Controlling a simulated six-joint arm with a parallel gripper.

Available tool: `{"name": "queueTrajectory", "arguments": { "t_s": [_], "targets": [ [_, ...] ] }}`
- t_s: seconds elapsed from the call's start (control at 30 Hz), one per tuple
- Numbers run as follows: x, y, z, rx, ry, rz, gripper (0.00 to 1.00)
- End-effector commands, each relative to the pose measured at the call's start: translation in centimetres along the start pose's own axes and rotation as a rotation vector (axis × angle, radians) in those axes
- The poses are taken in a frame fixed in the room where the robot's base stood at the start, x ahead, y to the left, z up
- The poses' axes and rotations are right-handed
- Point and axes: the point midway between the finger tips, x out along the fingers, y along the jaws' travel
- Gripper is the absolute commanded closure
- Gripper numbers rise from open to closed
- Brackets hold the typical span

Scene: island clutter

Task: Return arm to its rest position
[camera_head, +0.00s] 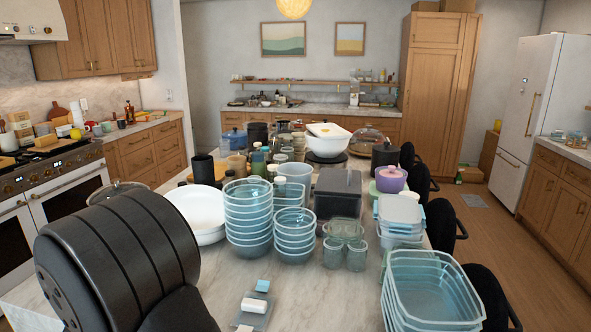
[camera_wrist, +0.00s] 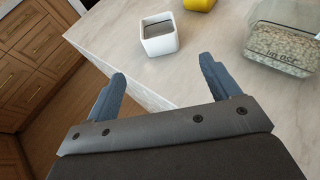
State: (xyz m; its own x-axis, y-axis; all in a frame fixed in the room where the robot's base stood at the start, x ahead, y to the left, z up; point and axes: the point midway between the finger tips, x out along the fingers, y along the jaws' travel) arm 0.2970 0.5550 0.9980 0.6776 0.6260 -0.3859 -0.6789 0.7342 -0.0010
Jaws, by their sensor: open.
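My gripper (camera_wrist: 163,72) shows in the wrist view with its two blue-grey fingers spread wide and nothing between them. It is at the corner of the pale marble island (camera_wrist: 135,72), with the wooden floor showing past the edge on the left. In the head view a large dark part of my arm (camera_head: 120,255) fills the lower left, and the fingers are not visible there.
A white square cup (camera_wrist: 159,43) stands beyond the fingers, with a clear container of oats (camera_wrist: 283,50) to its right and a yellow item (camera_wrist: 199,4) behind. Stacked blue bowls (camera_head: 248,215), a white bowl (camera_head: 198,207) and clear tubs (camera_head: 430,285) crowd the island.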

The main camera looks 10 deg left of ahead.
Motion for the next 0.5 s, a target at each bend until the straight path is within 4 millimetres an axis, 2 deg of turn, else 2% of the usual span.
{"name": "queueTrajectory", "arguments": {
  "t_s": [0.5],
  "targets": [
    [9.3,-0.1,-0.1,0.001,0.000,-0.002,0.19]
  ]
}}
